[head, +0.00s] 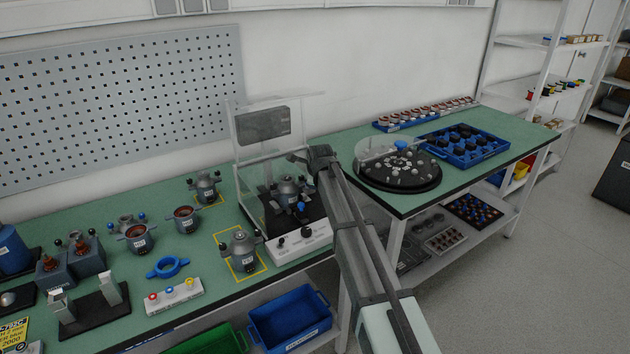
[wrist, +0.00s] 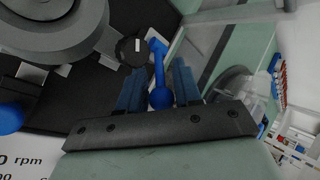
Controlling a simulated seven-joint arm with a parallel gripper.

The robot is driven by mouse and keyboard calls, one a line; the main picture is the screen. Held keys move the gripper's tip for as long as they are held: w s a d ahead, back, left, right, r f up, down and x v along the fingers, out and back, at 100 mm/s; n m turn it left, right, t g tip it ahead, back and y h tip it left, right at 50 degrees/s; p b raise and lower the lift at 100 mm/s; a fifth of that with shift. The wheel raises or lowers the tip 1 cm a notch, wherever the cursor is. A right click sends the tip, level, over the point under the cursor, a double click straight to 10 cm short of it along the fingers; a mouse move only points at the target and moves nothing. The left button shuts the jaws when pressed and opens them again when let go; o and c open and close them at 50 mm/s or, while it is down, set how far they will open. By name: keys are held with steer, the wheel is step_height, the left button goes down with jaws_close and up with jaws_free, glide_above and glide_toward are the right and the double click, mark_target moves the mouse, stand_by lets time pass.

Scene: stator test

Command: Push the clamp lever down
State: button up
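The blue clamp lever (wrist: 159,62) shows in the wrist view, with a round ball (wrist: 160,98) at its near end. My gripper (wrist: 158,88) has its two blue fingers apart, one on each side of the lever. I cannot tell whether either finger touches it. In the head view my gripper (head: 303,157) is above the right side of the test station (head: 303,245). A grey stator unit (head: 289,188) stands in the station, and its round body (wrist: 55,30) fills the upper left of the wrist view. A small blue part (head: 301,207) shows in front of it.
A clear raised cover (head: 262,158) stands behind the station. A black knob (wrist: 131,48) is just left of the lever, and another blue ball (wrist: 9,118) is farther left. A round black turntable (head: 398,180) lies to the right. More stator units (head: 240,252) stand left.

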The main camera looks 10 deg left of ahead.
steer(key=v, duration=1.3)
steer(key=shift+s+r, duration=0.2)
steer(key=shift+r, duration=0.15)
steer(key=shift+d, duration=0.15)
steer(key=shift+c, duration=0.2)
